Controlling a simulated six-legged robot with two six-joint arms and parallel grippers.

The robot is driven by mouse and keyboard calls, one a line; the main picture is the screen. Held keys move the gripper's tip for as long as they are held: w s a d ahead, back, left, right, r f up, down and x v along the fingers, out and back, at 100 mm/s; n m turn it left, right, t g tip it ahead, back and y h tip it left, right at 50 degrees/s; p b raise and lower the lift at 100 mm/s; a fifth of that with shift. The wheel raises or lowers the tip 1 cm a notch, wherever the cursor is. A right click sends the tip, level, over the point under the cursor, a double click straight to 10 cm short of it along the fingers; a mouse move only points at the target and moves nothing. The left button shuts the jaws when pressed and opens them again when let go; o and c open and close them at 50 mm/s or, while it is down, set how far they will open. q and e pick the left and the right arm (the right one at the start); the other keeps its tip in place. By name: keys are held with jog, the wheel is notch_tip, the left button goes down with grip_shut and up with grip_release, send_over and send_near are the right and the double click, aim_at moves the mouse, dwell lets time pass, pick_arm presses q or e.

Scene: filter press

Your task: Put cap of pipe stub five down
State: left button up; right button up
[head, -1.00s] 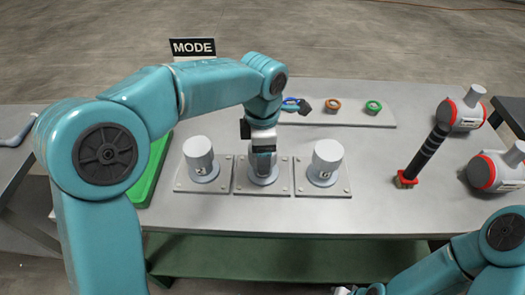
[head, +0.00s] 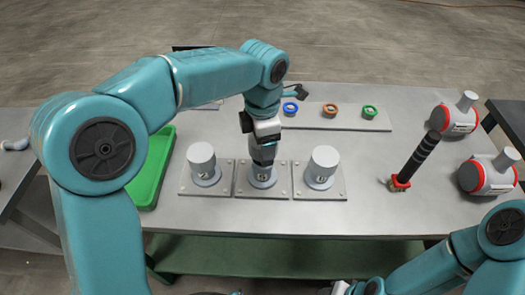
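Three grey-white pipe stubs stand upright on square bolted plates in the head view: a left one (head: 202,159), a middle one (head: 262,181) and a right one (head: 323,163). Each has a small mark low on its front, too small to read, so I cannot tell which is five. My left gripper (head: 262,161) points down onto the middle stub and hides its upper part. I cannot tell whether its fingers are closed or hold a cap. My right arm enters at lower right; its gripper is cut off by the bottom edge.
Behind the stubs, a strip holds a blue ring (head: 290,108), an orange ring (head: 330,110) and a green ring (head: 369,112). A green tray (head: 153,170) lies left. A black-handled tool (head: 415,163) and two red-and-grey containers (head: 455,120) (head: 487,176) are right. Front tabletop is clear.

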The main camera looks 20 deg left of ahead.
pick_arm(q)
notch_tip(320, 180, up, 2)
jog(key=shift+r+p, duration=0.15)
jog(key=shift+p, duration=0.55)
jog(key=shift+s, duration=0.1)
